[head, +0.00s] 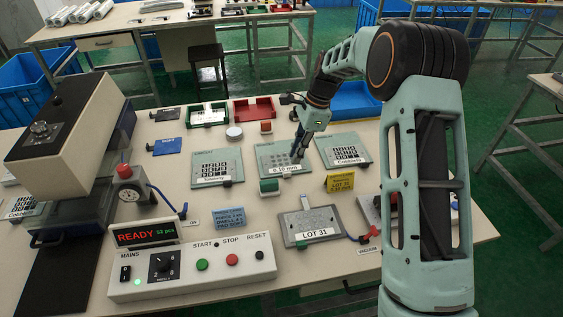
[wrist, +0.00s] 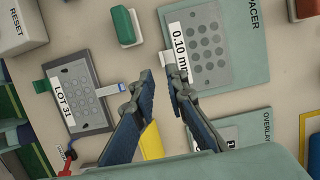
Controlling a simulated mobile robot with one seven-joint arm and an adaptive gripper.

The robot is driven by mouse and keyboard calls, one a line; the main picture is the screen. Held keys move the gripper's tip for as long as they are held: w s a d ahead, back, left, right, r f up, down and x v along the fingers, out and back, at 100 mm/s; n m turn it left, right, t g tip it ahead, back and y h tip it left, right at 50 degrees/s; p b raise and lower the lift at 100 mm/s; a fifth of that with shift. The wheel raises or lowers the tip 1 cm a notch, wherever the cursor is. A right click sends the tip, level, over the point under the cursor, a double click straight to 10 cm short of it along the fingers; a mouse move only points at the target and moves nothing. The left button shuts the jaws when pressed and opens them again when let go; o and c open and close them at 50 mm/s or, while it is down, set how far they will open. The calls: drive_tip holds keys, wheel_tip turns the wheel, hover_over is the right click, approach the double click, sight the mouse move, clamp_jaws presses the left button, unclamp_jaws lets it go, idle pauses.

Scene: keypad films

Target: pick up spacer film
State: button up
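The spacer film (wrist: 208,45) is a grey sheet with rows of round dots. It lies on a pale green board (wrist: 249,62) marked SPACER, with a white 0.10 mm label along its edge. In the head view, the spacer board (head: 268,160) stands in the middle of the table, between two similar boards. My gripper (head: 298,156) is over the right part of this board. In the wrist view, my gripper (wrist: 161,82) has its fingertips apart with nothing between them, beside the labelled edge of the film. Its height above the board is hard to tell.
The LOT 31 fixture (head: 310,224) is in front, with a yellow card (head: 340,182) behind it. A green-topped block (head: 269,186) stands just before the spacer board. Neighbouring boards are left (head: 204,181) and right (head: 350,157). A control box (head: 190,268) fills the front left.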

sight(287, 172)
drive_tip(key=x, duration=0.7)
drive_tip(key=shift+w+a+f+p, duration=0.1)
drive_tip(key=shift+a+f+p, duration=0.05)
drive_tip(key=shift+p, duration=0.2)
clamp_jaws()
